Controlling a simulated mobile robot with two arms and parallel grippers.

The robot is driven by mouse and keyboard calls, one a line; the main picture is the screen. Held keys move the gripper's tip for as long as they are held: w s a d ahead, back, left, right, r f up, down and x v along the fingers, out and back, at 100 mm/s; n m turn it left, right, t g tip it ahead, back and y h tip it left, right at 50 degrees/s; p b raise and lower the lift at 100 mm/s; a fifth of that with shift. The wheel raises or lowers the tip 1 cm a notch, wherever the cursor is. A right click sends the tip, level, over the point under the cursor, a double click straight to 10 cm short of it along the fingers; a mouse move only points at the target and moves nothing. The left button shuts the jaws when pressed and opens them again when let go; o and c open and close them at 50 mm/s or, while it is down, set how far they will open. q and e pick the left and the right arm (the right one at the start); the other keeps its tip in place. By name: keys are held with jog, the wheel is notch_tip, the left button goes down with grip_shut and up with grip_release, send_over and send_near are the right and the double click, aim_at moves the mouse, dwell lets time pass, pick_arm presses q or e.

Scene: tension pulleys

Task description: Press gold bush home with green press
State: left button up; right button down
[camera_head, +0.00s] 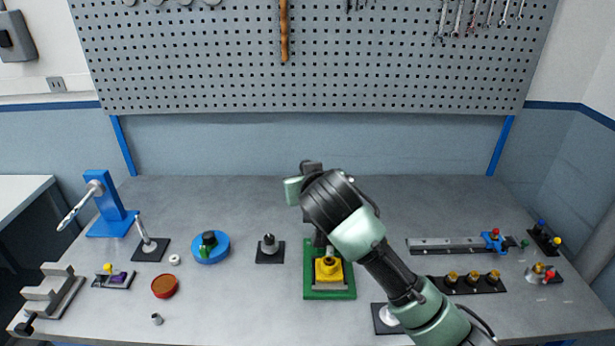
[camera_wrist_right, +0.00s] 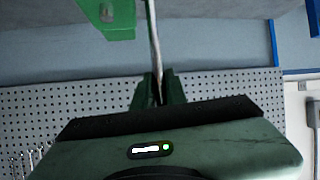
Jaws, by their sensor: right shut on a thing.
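The green press (camera_head: 329,295) stands on the table in front of my right arm, which hides its upper part in the head view. A yellow block with a round top (camera_head: 328,268) sits on its base. I cannot tell whether a gold bush is in it. In the right wrist view a green part of the press (camera_wrist_right: 108,20) shows at the top. My right gripper (camera_wrist_right: 160,88) is shut on a thin grey bar, the press lever (camera_wrist_right: 153,40). The left gripper is not in view.
A black rack with gold bushes (camera_head: 473,278) lies to the right, with a grey rail (camera_head: 446,245) behind it. A black stand with a grey part (camera_head: 269,246) and a blue round fixture (camera_head: 209,247) are to the left. The back of the table is clear.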

jog(key=shift+r, duration=0.2)
jog(key=c, duration=1.5)
grip_release()
jog(key=shift+w, duration=0.1)
jog(key=shift+o, duration=0.2)
jog(key=shift+w+f, duration=0.1)
jog(key=shift+f, duration=0.05)
jog(key=shift+s, duration=0.45)
jog(key=b+v, duration=0.3)
jog(key=v, duration=0.4)
jog(key=shift+d, duration=0.1)
